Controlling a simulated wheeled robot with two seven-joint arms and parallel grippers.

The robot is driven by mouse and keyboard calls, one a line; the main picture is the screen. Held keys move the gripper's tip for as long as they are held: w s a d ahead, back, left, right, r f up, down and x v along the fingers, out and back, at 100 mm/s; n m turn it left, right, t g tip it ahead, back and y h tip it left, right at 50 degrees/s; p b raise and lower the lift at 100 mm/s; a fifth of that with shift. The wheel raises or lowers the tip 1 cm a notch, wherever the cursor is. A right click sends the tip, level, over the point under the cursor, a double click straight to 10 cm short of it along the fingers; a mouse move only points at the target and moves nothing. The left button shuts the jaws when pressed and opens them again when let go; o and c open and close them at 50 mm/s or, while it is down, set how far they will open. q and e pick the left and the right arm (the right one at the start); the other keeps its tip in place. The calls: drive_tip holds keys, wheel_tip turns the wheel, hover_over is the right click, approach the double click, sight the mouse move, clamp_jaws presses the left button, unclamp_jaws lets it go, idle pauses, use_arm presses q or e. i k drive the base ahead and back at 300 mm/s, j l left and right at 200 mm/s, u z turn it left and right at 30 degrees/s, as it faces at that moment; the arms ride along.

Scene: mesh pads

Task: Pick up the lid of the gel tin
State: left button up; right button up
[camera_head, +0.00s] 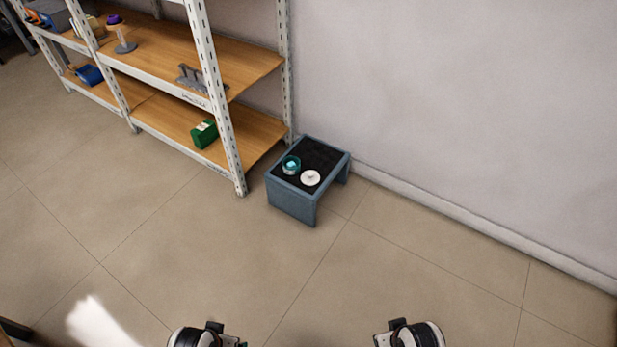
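A small teal tin (291,165) with pale contents stands uncovered on top of a low blue-grey stool (290,199) with a black top. A round white lid (310,178) with a small knob lies flat beside it, to its right and nearer to me. Parts of my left arm's end (209,336) and my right arm's end (409,334) show at the bottom edge, far from the stool. The fingertips of both are out of the frame.
A metal shelf rack with wooden boards (150,106) stands left of the stool, its post (223,120) close by. A green box (204,133) sits on its lower board. A grey wall (450,110) runs behind the stool. The tiled floor (250,260) before it is clear.

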sight(308, 177)
drive_tip(key=i+l+u, duration=0.15)
drive_tip(key=i+l, duration=0.9)
drive_tip(key=l, duration=0.15)
